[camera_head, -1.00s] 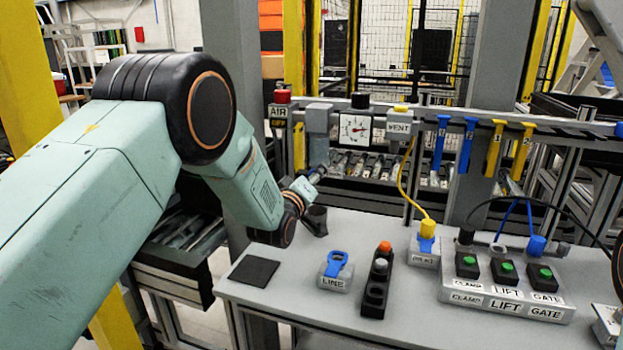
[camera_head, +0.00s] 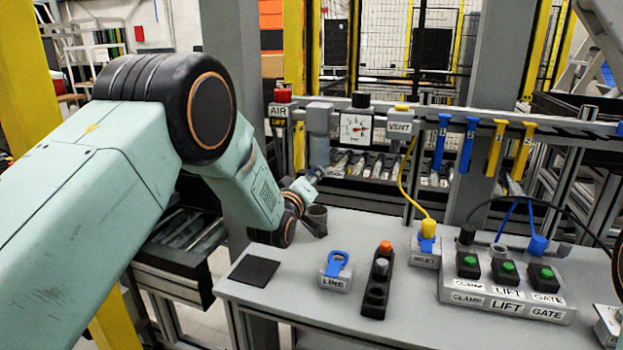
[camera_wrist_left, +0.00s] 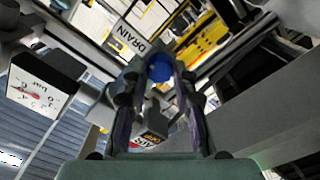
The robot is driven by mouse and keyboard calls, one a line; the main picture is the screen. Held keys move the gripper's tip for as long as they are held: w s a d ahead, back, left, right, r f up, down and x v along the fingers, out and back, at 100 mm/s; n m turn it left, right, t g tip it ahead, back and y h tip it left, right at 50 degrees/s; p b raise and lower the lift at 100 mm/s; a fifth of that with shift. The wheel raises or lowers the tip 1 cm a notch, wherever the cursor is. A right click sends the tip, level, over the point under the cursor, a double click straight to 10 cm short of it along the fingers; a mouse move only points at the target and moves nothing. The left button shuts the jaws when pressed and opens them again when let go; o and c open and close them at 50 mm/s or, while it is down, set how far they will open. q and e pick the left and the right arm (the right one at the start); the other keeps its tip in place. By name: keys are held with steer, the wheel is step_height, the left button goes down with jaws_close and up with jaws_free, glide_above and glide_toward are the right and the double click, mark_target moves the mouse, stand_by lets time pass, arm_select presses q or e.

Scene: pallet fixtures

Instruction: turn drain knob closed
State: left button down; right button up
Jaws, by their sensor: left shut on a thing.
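The drain knob (camera_wrist_left: 160,68) is a blue round piece at the top middle of the left wrist view, beside the white DRAIN label (camera_wrist_left: 132,42). My left gripper (camera_wrist_left: 158,82) is shut on it, with a finger on either side. In the head view my left wrist reaches below the grey air unit (camera_head: 319,118), and my left gripper (camera_head: 314,175) shows only in small part. The knob cannot be made out there, so its turn angle is unclear. My right gripper is out of view.
A pressure gauge (camera_head: 356,128) and the VENT label (camera_head: 399,127) sit right of the air unit. A red-topped AIR OFF valve (camera_head: 281,108) is left of it. Below, the grey table (camera_head: 330,305) carries a LINE block (camera_head: 336,272) and several green buttons.

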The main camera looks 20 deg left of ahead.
arm_select(q)
steer(key=shift+r+m, duration=0.1)
steer(key=shift+m, duration=0.2)
steer(key=shift+d+r+m+b, duration=0.1)
steer(key=shift+m+b, duration=1.25)
steer(key=shift+m, duration=7.25)
steer(key=shift+w, duration=0.1)
steer(key=c, duration=1.4)
jaws_free()
steer(key=o, duration=0.3)
steer(key=shift+w, duration=0.1)
steer(key=shift+o, duration=0.2)
steer(key=shift+s, duration=0.2)
